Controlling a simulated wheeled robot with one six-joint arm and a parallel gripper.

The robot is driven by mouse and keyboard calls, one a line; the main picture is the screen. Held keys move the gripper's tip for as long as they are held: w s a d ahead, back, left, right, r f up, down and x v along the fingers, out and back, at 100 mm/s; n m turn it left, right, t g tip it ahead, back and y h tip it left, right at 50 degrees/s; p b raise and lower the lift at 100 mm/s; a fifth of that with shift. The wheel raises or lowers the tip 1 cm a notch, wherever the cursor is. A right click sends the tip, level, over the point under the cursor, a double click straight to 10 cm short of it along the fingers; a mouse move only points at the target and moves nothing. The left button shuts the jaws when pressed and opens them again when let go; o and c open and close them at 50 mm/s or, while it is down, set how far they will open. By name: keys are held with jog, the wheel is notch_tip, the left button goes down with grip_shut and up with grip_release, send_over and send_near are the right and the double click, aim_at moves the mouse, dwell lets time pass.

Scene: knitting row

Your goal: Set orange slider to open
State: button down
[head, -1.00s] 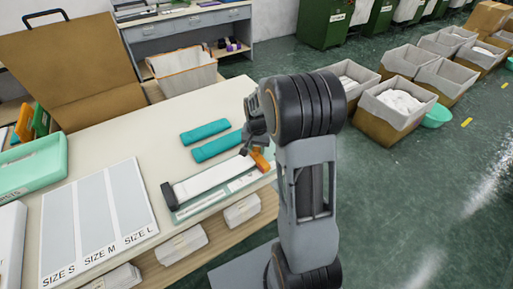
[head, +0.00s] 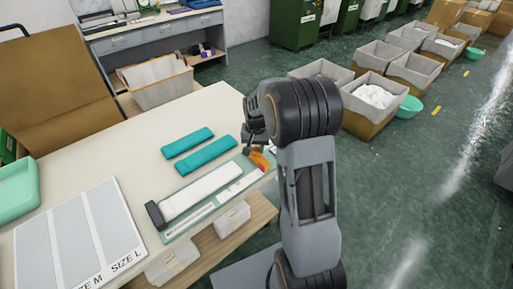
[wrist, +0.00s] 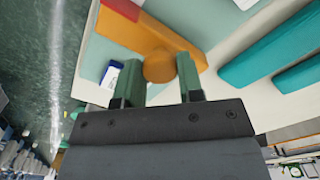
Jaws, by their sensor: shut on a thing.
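The orange slider (head: 261,159) is at the right end of a pale green board (head: 168,236) on the table. In the wrist view the orange slider (wrist: 183,40) is a long orange block with a red end and a round orange knob (wrist: 158,66). My gripper (wrist: 157,78) has its two green fingers on either side of the knob and is shut on it. In the head view my gripper (head: 257,147) is partly hidden by my arm. A long white piece (head: 200,194) lies on the board, with a dark block (head: 156,215) at its left end. The slider's markings are unreadable.
Two teal cases (head: 188,142) lie behind the board. A size chart (head: 78,236) lies at the left. White boxes (head: 233,218) sit below the table's front edge. Grey bins (head: 372,104) stand on the floor at the back right.

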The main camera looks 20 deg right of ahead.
aim_at(256, 148)
jog(key=c, duration=1)
grip_release()
jog(key=shift+w+d, duration=0.1)
jog(key=shift+d, duration=0.15)
jog(key=shift+o, duration=1.3)
jog(key=shift+a, duration=0.1)
jog(key=shift+r, duration=0.1)
notch_tip(256, 148, up, 14)
jog(key=shift+f, duration=0.2)
